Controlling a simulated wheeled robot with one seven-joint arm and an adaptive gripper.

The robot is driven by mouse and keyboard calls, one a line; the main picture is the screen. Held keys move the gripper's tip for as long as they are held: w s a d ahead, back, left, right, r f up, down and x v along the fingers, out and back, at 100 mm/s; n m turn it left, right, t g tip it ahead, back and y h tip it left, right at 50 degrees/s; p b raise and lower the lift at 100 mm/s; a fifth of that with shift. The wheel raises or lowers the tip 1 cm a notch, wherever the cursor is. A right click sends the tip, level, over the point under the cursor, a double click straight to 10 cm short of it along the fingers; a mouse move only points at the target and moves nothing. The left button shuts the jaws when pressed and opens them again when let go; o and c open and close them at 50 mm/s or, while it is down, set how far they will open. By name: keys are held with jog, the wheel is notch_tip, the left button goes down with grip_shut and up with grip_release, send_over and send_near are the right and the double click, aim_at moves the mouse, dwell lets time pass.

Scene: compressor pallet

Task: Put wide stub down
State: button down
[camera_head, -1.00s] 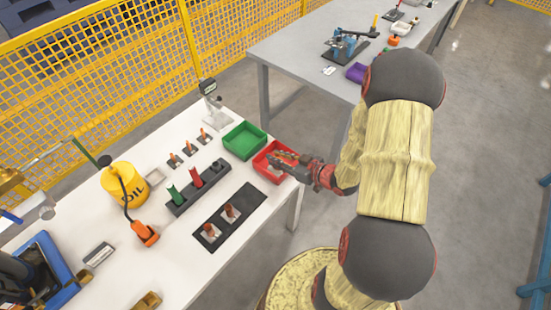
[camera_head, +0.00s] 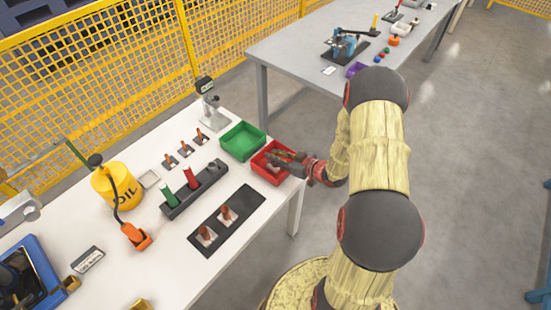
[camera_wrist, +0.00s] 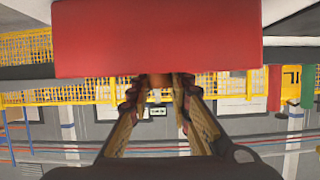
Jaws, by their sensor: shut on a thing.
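My gripper (camera_head: 288,159) is at the red tray (camera_head: 268,174) near the table's right edge in the head view, its fingers over the tray. In the wrist view my gripper (camera_wrist: 160,85) is shut on a small copper-brown piece, which I take for the wide stub (camera_wrist: 159,80). Only a little of the stub shows between the fingertips. The red tray's wall (camera_wrist: 158,38) fills the top of the wrist view and covers the fingertip area in part. I cannot tell whether the stub touches the tray floor.
A green tray (camera_head: 243,141) stands left of the red tray. A black plate (camera_head: 242,211) with two copper pieces, a dark block (camera_head: 206,192) with green and red cylinders, and a gauge stand (camera_head: 212,116) are close by. White table surface is clear between them.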

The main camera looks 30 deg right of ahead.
jog(key=shift+r, duration=0.1)
jog(key=shift+f, duration=0.2)
jog(key=c, duration=1.6)
grip_release()
jog(key=shift+c, duration=0.2)
